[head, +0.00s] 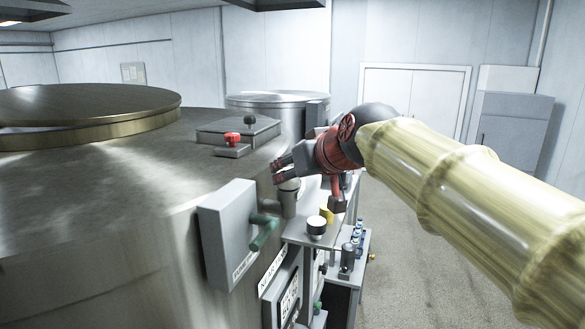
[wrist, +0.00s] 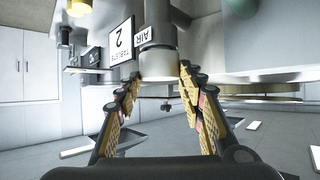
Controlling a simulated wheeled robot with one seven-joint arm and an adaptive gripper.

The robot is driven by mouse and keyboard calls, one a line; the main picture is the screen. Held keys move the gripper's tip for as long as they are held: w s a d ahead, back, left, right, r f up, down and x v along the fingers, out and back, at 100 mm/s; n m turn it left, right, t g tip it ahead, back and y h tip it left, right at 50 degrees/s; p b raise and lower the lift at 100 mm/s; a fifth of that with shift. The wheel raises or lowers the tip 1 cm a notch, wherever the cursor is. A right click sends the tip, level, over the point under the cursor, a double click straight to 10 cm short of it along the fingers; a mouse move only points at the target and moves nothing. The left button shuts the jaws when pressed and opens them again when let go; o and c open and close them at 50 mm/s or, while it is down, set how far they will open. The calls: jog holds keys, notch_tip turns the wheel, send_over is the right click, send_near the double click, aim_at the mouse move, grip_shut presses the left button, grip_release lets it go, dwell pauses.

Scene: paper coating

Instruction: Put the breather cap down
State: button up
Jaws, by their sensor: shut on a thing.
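The breather cap (head: 289,185) is a short grey cylinder at the side of the big steel vessel, directly above a grey upright pipe (head: 288,205). My gripper (head: 281,172) reaches it from the right with its dark fingers at the cap. In the wrist view, which looks upside down, the cap (wrist: 158,68) is a pale cylinder between the fingertips of my gripper (wrist: 158,80), in line with the darker pipe (wrist: 155,35). My gripper is shut on the cap. I cannot tell whether the cap rests on the pipe or is slightly off it.
A grey box with a green handle (head: 264,233) sticks out from the vessel (head: 120,215) near the pipe. A small shelf to the right bears a white-topped black knob (head: 316,226) and a yellow cylinder (head: 327,214). A red knob (head: 232,139) stands on the vessel's top.

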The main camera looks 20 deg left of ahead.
jog(key=shift+f, duration=0.15)
jog(key=o, duration=1.2)
jog(key=shift+c, duration=0.2)
jog(key=shift+r, duration=0.2)
jog(key=b+v, duration=0.3)
jog(key=v, duration=0.9)
jog(key=s+d+f+m+g+h, duration=0.1)
jog(key=s+d+f+m+h, duration=0.15)
jog(key=d+f, duration=0.65)
jog(key=s+d+f+m+h, duration=0.2)
jog(key=s+d+f, duration=0.2)
jog(key=d+f, duration=0.5)
jog(key=s+d+f+m+g+h, duration=0.1)
jog(key=s+d+f, duration=0.4)
jog(key=f, duration=0.5)
jog(key=s+d+f+m+g+h, duration=0.1)
jog(key=s+d+f+m+h, duration=0.1)
jog(key=s+d+f, duration=0.4)
jog(key=s+f, duration=0.3)
jog(key=f, duration=0.2)
jog(key=shift+d+m+g, duration=0.25)
jog(key=shift+m+g, duration=0.1)
jog(key=shift+g, duration=0.05)
